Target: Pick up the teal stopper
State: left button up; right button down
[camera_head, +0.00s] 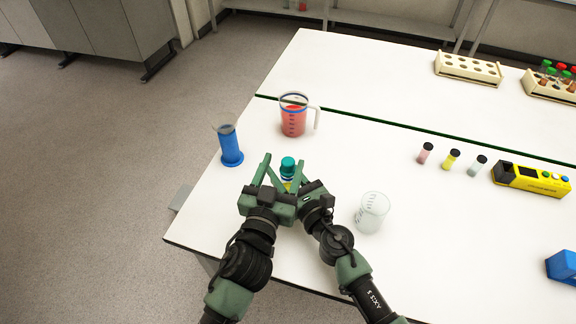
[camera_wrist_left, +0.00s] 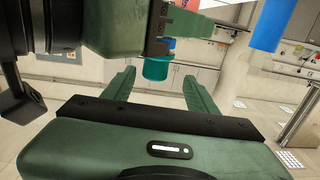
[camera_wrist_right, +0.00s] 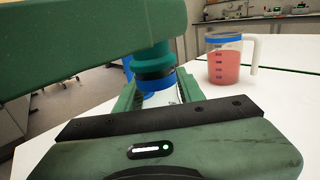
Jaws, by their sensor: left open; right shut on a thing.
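The teal stopper (camera_head: 288,164) sits on top of a small bottle with a blue neck (camera_head: 288,173). The right wrist view shows the stopper (camera_wrist_right: 153,60) upright on the bottle (camera_wrist_right: 160,92), whose body is between the fingers of my right gripper (camera_wrist_right: 157,84). The right gripper (camera_head: 293,181) is shut on the bottle. My left gripper (camera_head: 272,169) is open beside the stopper. In the left wrist view the stopper (camera_wrist_left: 158,66) shows between and beyond the open fingers of the left gripper (camera_wrist_left: 158,76). I cannot tell whether they touch it.
A blue cylinder (camera_head: 230,148) stands at the table's left edge and a jug of red liquid (camera_head: 294,120) behind my grippers. A clear beaker (camera_head: 371,212) is close on the right. Several vials (camera_head: 451,160) and a yellow device (camera_head: 531,180) are farther right.

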pick_arm(q)
jog(key=x, duration=0.5)
jog(key=shift+d+f, duration=0.2)
jog(key=shift+d, duration=0.2)
grip_shut()
